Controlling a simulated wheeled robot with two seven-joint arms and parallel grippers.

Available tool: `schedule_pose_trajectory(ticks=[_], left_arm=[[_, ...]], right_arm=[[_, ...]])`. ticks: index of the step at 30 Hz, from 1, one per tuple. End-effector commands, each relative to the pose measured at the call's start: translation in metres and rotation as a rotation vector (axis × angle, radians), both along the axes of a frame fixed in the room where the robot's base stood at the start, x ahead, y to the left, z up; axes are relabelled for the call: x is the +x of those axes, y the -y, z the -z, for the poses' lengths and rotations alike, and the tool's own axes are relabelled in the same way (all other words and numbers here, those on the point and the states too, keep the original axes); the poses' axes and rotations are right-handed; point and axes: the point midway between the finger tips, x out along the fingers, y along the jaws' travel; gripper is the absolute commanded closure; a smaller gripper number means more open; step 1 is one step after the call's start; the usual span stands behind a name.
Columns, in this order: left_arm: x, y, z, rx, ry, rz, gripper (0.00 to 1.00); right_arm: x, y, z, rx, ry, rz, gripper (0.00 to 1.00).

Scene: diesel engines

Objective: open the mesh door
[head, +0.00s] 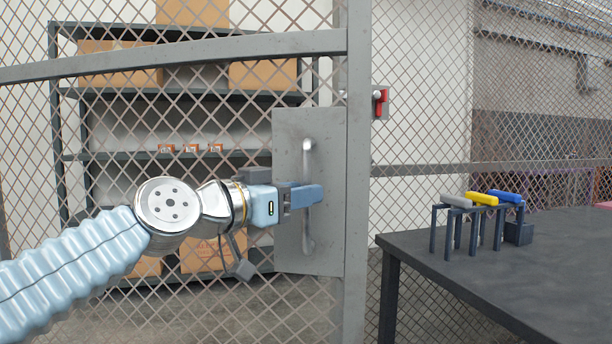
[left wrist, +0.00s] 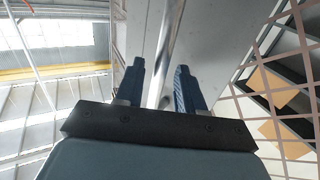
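The mesh door (head: 310,42) has a grey frame and diamond mesh and fills the left of the head view. A grey plate (head: 290,130) on its right edge carries a vertical metal bar handle (head: 308,150). The handle also shows in the left wrist view (left wrist: 170,35). My left gripper (head: 305,195) is at the middle of the handle. In the left wrist view its two blue fingers (left wrist: 158,85) are spread, with the handle passing between them and gaps beside it. The fingers hide part of the handle in the head view. My right gripper is not in view.
A dark table (head: 480,270) stands at the right, bearing a rack with grey, yellow and blue-topped items (head: 482,200). A red-handled switch (head: 381,100) is mounted right of the door post. Shelves (head: 120,155) with cardboard boxes stand behind the mesh.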

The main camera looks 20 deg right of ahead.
Motion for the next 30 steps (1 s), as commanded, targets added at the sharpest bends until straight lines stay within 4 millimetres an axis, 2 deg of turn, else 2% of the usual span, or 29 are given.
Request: schedule_pose_trajectory(ticks=[1, 6, 14, 17, 22, 30], left_arm=[[0.003, 0.006, -0.003, 0.000, -0.002, 0.001, 0.62], [0.010, 0.016, 0.000, -0.001, -0.001, 0.000, 0.62], [0.011, 0.017, 0.001, 0.000, -0.001, -0.001, 0.62], [0.011, 0.017, 0.001, 0.000, -0.001, -0.001, 0.74], [0.011, 0.017, 0.001, 0.000, -0.001, -0.001, 1.00], [0.011, 0.017, 0.001, 0.000, -0.001, -0.001, 1.00]], right_arm=[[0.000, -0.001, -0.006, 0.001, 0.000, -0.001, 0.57], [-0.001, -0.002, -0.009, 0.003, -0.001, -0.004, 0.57], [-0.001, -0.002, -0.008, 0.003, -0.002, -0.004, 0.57], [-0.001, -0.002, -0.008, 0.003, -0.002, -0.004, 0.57], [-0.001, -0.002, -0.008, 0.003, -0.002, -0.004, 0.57], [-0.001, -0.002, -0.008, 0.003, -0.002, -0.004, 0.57]])
